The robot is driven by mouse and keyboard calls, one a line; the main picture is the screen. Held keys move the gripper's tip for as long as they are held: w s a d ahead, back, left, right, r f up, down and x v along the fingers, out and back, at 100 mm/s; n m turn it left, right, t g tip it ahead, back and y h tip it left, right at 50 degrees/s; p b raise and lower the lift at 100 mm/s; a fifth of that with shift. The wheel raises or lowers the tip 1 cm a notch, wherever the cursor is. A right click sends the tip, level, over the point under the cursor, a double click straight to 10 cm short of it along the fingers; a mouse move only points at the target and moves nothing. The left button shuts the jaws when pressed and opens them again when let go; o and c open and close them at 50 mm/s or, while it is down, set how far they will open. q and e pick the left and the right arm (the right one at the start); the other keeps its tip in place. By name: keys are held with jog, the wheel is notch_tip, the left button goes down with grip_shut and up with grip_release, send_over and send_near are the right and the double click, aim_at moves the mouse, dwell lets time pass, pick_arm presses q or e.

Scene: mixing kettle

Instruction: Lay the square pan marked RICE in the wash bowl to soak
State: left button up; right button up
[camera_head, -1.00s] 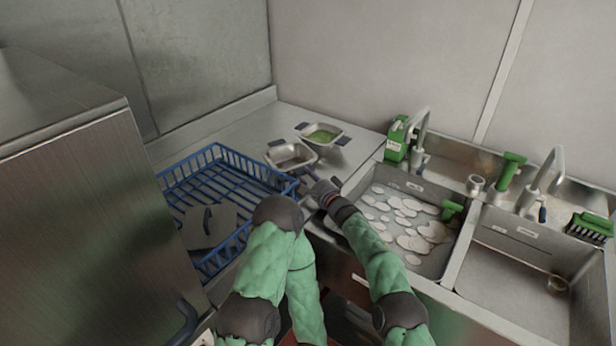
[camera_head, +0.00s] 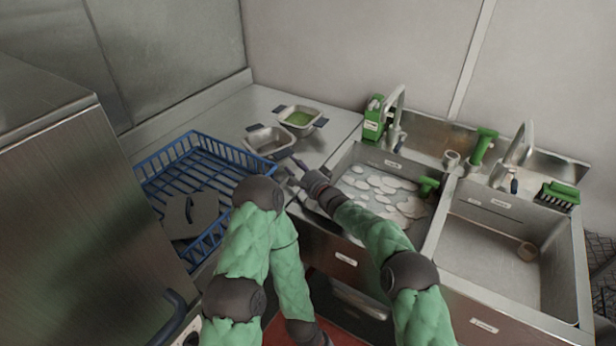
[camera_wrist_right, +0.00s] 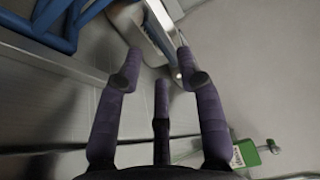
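An empty square metal pan (camera_head: 268,139) with dark handles stands on the counter; no RICE mark is readable on it. A second square pan (camera_head: 300,116) with green contents stands behind it. The left sink basin (camera_head: 428,222), holding water and pale foam patches, looks like the wash bowl. My right gripper (camera_head: 293,168) is between the near pan and this basin, close to the pan's near handle. In the right wrist view its fingers (camera_wrist_right: 157,65) are spread with nothing between them, and a pan (camera_wrist_right: 148,32) lies just beyond. My left gripper is not visible.
A blue wire rack (camera_head: 232,152) with a grey lid-like piece (camera_head: 190,216) stands left. A green bottle (camera_head: 374,120), taps and a green-handled tool (camera_head: 428,187) are around the basin. A steel cabinet stands far left.

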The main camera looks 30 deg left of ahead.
jog(key=p+v, duration=0.1)
jog(key=v, duration=0.6)
jog(key=shift+p, duration=0.3)
jog(key=shift+s, duration=0.1)
dwell(1.0)
